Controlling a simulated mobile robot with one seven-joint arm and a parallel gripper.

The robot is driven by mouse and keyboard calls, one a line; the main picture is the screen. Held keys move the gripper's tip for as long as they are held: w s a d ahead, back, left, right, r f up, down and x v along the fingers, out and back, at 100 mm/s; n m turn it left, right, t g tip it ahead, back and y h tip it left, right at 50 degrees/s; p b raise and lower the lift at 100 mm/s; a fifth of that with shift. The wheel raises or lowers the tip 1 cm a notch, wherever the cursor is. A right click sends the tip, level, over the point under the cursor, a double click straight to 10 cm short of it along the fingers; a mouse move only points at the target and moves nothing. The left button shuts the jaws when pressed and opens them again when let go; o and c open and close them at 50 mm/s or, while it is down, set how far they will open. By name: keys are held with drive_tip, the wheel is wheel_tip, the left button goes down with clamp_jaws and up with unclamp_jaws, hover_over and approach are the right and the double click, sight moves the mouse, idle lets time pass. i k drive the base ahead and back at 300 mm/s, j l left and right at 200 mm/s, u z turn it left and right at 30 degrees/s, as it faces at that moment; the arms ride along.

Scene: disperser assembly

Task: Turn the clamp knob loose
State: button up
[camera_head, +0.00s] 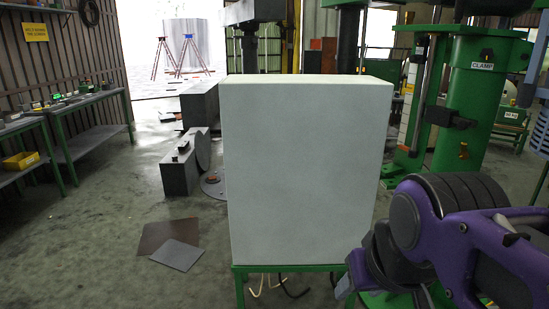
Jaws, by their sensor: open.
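A green machine column (466,105) stands at the right, with a white label reading CLAMP (482,66) near its top. A dark part, possibly the clamp knob (448,117), juts out to the left from the column's side below the label; its exact shape is too small to tell. A small round brownish fitting (463,151) sits lower on the column. My purple and dark grey arm fills the lower right, in front of the column's foot. My gripper's fingers cannot be made out in this view.
A large pale box (305,165) on a green-framed stand (288,268) blocks the middle, left of the column. Green-legged benches (98,98) line the left wall. Dark blocks (183,165) and flat plates (177,255) lie on the floor. The left foreground floor is mostly clear.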

sight(486, 54)
drive_tip(key=i+z, duration=0.5)
drive_tip(key=i+j+z, duration=0.25)
drive_tip(key=z, duration=0.2)
